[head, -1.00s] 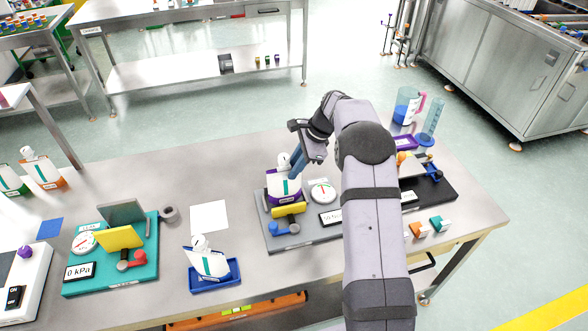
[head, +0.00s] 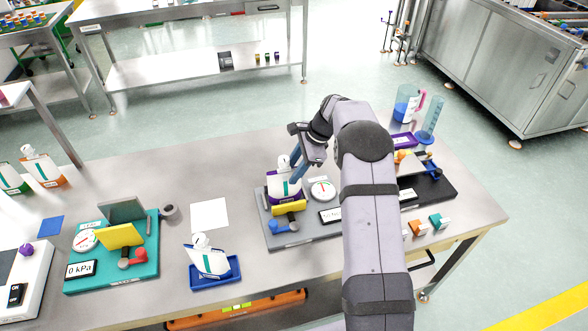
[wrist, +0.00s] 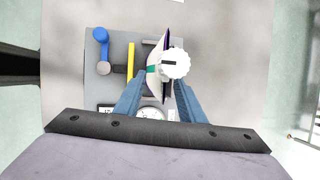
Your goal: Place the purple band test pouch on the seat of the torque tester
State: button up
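The purple band test pouch (head: 284,186), white with a teal stripe and a white cap, stands upright at the seat of the grey torque tester (head: 318,233), behind its yellow plate (head: 290,207). In the wrist view the pouch (wrist: 161,75) shows edge-on from above with its round ribbed cap. My gripper (head: 297,180) is just right of the pouch in the head view. In the wrist view its blue fingers (wrist: 157,97) are spread apart and the pouch is mostly beyond their tips. The pouch's base is partly hidden by the yellow plate.
The tester carries a dial (head: 323,189), a display and a blue lever (head: 283,227). A teal pressure tester (head: 150,270) stands left. Another pouch stands in a blue tray (head: 215,277). A black station (head: 437,190) and a purple tray (head: 403,138) are right. A white sheet (head: 209,213) lies clear.

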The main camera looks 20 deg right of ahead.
jog(key=b+v, duration=0.2)
jog(key=v, duration=1)
jog(key=shift+r+b, duration=0.15)
jog(key=shift+b, duration=0.15)
jog(key=s+a+f+n+h, duration=0.1)
jog(key=s+a+f+n, duration=0.1)
jog(key=s+n, duration=0.4)
jog(key=s+a+f+n+g+h, duration=0.1)
jog(key=s+n, duration=0.5)
jog(key=s, duration=0.9)
jog(key=s+a+f+n+h, duration=0.2)
jog(key=s+a+f+n, duration=0.3)
jog(key=s, duration=0.6)
jog(key=shift+s+a+f+n+g, duration=0.2)
jog(key=shift+s+f+n+g, duration=0.15)
jog(key=shift+f+n, duration=0.35)
jog(key=shift+r, duration=0.15)
